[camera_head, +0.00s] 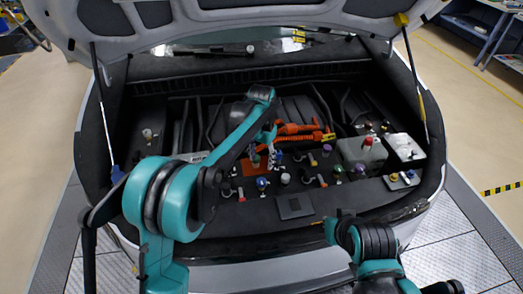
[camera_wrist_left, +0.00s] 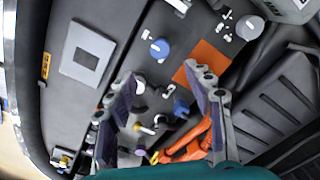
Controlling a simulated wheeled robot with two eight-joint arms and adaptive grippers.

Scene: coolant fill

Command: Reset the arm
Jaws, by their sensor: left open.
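My left arm reaches in from the lower left over the open front compartment of the car. My left gripper (camera_head: 268,160) hangs over the middle of the compartment, above the row of caps and knobs. In the left wrist view the gripper (camera_wrist_left: 163,88) has its two fingers spread apart with nothing between them. Below the fingers are a blue knob (camera_wrist_left: 160,48), an orange plate (camera_wrist_left: 205,62) and orange cables (camera_wrist_left: 190,148). My right arm shows only in part at the bottom right of the head view; its gripper is out of sight.
The raised hood (camera_head: 230,22) is held by struts on both sides. A white reservoir (camera_head: 362,152) with a red-topped cap stands at the right of the compartment. A flat grey plate (camera_head: 295,207) lies near the front edge. Orange cables (camera_head: 300,130) run behind the gripper.

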